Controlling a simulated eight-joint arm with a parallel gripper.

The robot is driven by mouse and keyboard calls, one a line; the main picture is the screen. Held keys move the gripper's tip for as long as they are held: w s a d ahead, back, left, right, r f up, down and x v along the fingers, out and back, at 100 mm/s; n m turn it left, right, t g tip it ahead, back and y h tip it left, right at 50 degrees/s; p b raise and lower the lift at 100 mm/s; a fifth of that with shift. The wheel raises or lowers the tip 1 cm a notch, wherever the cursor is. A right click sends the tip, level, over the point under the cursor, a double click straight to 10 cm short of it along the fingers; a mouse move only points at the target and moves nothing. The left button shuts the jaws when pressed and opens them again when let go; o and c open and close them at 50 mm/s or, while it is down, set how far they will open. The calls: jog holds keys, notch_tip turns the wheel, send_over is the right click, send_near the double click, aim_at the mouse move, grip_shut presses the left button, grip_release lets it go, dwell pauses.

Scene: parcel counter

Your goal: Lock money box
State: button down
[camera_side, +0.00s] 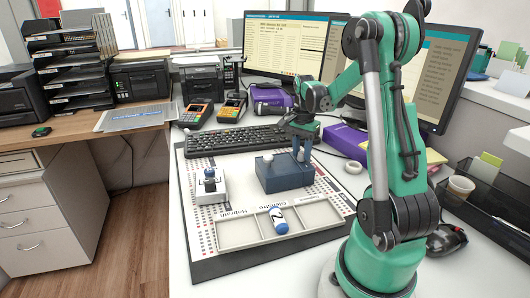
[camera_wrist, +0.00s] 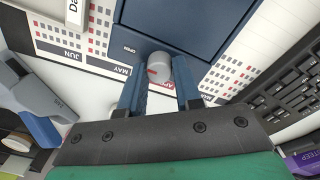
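The money box (camera_side: 285,178) is a dark blue block on the calendar desk mat, with a small light knob on top. In the wrist view its blue face (camera_wrist: 190,20) fills the top. A round grey lock knob (camera_wrist: 159,68) with a red mark sits at its edge, near the printed word OPEN. My gripper (camera_side: 302,152) is at the box's far right side. In the wrist view my gripper's two blue fingers (camera_wrist: 159,80) straddle the knob, and no clear gap shows at their tips. The knob's far side is hidden.
A shallow sorting tray (camera_side: 240,236) holding a blue-and-white item (camera_side: 278,220) lies in front of the box. A white stamp holder (camera_side: 209,186) stands to the left. The keyboard (camera_side: 232,140) is behind. Card terminals (camera_side: 231,108) and monitors (camera_side: 270,45) stand farther back.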

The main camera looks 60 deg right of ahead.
dwell(0.4)
jog(key=n, duration=0.8)
jog(key=shift+n, duration=0.3)
jog(key=n, duration=0.4)
jog(key=shift+a, duration=0.1)
jog(key=shift+n+h, duration=0.3)
jog(key=shift+n, duration=1.8)
jog(key=c, duration=0.6)
grip_release()
